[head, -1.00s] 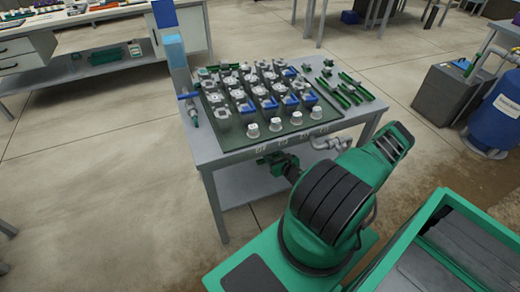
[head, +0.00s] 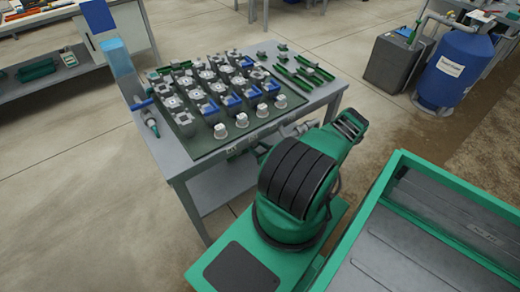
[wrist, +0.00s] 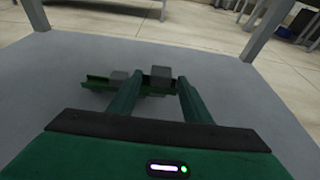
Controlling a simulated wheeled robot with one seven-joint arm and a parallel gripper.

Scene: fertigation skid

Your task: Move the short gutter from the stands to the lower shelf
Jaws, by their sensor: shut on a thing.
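In the wrist view my gripper (wrist: 160,78) reaches over a flat grey surface, which appears to be the lower shelf (wrist: 55,75) of the table. Its two green fingers are shut on a short green gutter (wrist: 97,83), which lies crosswise at the fingertips. Dark grey blocks sit at the gutter, one left of the fingers and one between them. I cannot tell whether the gutter touches the shelf. No stands can be made out with certainty.
The table (head: 168,160) carries rows of grey and blue pots, white caps and green strips (head: 305,75). Table legs (wrist: 268,30) frame the shelf. A green-rimmed bin (head: 410,170) stands at right, beyond it a blue tank (head: 452,72).

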